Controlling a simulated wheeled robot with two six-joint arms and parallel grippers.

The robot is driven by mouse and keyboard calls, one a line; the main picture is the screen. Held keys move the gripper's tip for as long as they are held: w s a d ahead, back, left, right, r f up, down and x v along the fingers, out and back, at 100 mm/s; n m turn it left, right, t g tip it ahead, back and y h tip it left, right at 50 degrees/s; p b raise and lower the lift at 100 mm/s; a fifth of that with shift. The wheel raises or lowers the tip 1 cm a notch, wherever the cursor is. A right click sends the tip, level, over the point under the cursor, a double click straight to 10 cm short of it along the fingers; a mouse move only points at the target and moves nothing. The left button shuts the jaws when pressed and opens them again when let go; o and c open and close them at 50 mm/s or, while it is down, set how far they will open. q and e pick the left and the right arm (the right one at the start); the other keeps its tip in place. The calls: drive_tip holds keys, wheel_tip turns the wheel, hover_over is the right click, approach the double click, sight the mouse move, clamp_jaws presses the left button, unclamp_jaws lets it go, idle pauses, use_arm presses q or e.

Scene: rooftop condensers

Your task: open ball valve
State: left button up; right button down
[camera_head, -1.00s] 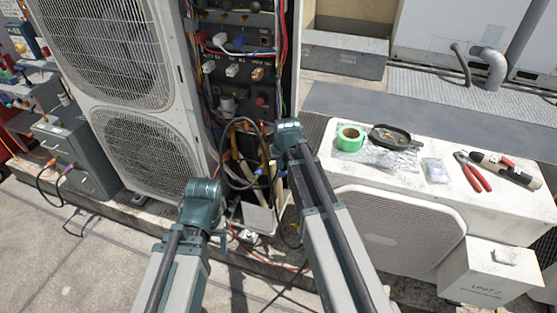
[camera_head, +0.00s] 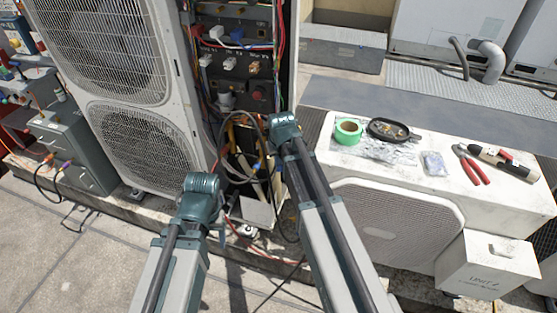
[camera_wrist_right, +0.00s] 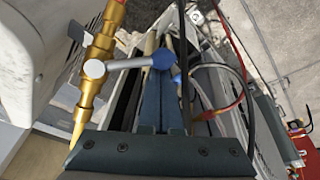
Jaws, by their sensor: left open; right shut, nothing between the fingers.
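In the right wrist view, a brass ball valve (camera_wrist_right: 96,62) sits on a slanting brass pipe at the upper left. Its grey lever (camera_wrist_right: 125,63) reaches right to a blue rounded end (camera_wrist_right: 162,60). My right gripper (camera_wrist_right: 160,92) is shut and empty, its fingertips just below the blue end in the picture; I cannot tell if they touch it. In the head view, my right arm covers most of the valve area and its fingers are hidden. My left gripper (camera_head: 222,234) hangs open and empty low in front of the open unit, partly hidden by its wrist.
The tall condenser (camera_head: 140,150) stands left of the open wiring bay (camera_head: 235,70). A low white unit (camera_head: 350,165) at right carries green tape (camera_head: 348,131), a black pan (camera_head: 388,131), red pliers (camera_head: 472,170) and a torch-like tool (camera_head: 503,163).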

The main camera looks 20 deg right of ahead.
sight(282, 171)
drive_tip(key=shift+s+f, duration=0.1)
drive_tip(key=n, duration=0.1)
drive_tip(key=s+f+n+g+h+b, duration=0.1)
drive_tip(key=n, duration=0.1)
drive_tip(key=shift+s+f, duration=0.2)
drive_tip(key=shift+s, duration=0.1)
drive_tip(key=shift+s+d+f+n+g+h+b, duration=0.1)
drive_tip(key=shift+s+f+n+g+h+b, duration=0.1)
drive_tip(key=shift+s+n+h+b, duration=0.3)
drive_tip(key=shift+s+d+f+n+g+h+b, duration=0.1)
drive_tip(key=shift+s+f+n+g+h+b, duration=0.1)
drive_tip(key=shift+n, duration=0.5)
drive_tip(key=s+d+n+h, duration=0.1)
drive_tip(key=s+n+b, duration=0.1)
drive_tip(key=n, duration=0.1)
drive_tip(key=shift+s+d+f+h, duration=0.15)
drive_tip(key=shift+d+f+h, duration=0.15)
drive_tip(key=shift+d+h, duration=0.1)
drive_tip(key=shift+f+b, duration=0.1)
drive_tip(key=shift+b, duration=0.25)
